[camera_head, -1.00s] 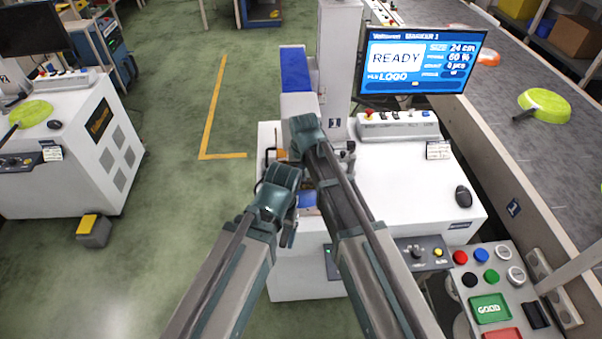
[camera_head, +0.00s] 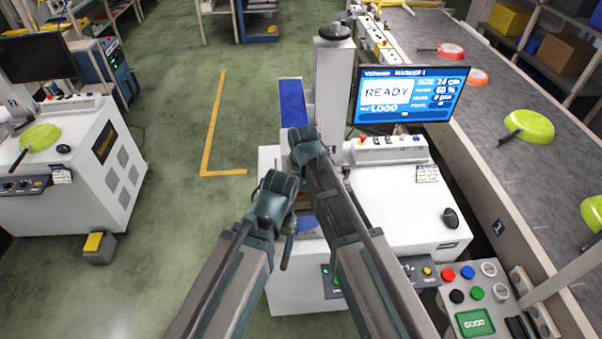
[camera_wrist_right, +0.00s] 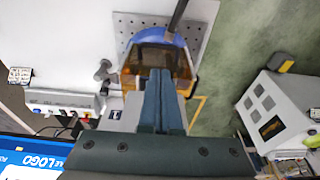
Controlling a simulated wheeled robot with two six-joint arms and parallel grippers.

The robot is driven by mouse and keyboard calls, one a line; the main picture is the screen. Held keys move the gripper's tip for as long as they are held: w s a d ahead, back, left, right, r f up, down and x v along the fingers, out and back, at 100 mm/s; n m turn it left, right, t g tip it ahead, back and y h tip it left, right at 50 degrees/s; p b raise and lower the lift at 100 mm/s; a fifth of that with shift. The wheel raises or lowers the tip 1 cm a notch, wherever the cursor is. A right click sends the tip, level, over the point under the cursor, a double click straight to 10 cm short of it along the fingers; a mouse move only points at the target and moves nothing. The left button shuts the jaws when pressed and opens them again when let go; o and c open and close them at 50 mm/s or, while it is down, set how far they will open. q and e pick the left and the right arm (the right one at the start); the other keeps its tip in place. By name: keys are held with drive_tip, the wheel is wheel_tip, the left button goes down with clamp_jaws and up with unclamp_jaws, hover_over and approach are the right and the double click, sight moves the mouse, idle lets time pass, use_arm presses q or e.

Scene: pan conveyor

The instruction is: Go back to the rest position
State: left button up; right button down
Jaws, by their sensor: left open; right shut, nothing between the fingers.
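In the head view my left gripper (camera_head: 287,252) hangs in front of the white marking machine (camera_head: 400,215), mostly hidden by its own teal wrist. It is open, and I see nothing held in it. My right arm reaches over the machine beside it, its wrist higher in the picture. My right gripper (camera_wrist_right: 160,75) shows in the right wrist view, with its fingers together and empty. Its tips overlap an amber see-through guard (camera_wrist_right: 184,65) in the picture. Behind the guard is a blue rounded thing (camera_wrist_right: 150,37) with a dark bar; contact cannot be told.
A perforated plate (camera_wrist_right: 200,22) lies by the guard. The machine's screen (camera_head: 408,94) reads READY. Green and red pans, including a green pan (camera_head: 528,126), lie on the conveyor (camera_head: 470,100) at right. A button panel (camera_head: 480,285) stands lower right.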

use_arm(q)
wheel_tip(320, 180, down, 9)
drive_tip(key=b, duration=0.9)
drive_tip(key=shift+f, duration=0.2)
use_arm(e)
drive_tip(key=s+d+f+n+g, duration=0.1)
drive_tip(key=s+d+f, duration=0.1)
drive_tip(key=s+f, duration=0.3)
drive_tip(key=s+d+f+n+g+h, duration=0.1)
drive_tip(key=s+d+f+n, duration=0.1)
drive_tip(key=s, duration=1.2)
wheel_tip(320, 180, down, 3)
drive_tip(key=shift+s+d+r+g+h, duration=0.15)
drive_tip(key=shift+s+d+g+h, duration=0.15)
drive_tip(key=shift+d, duration=0.25)
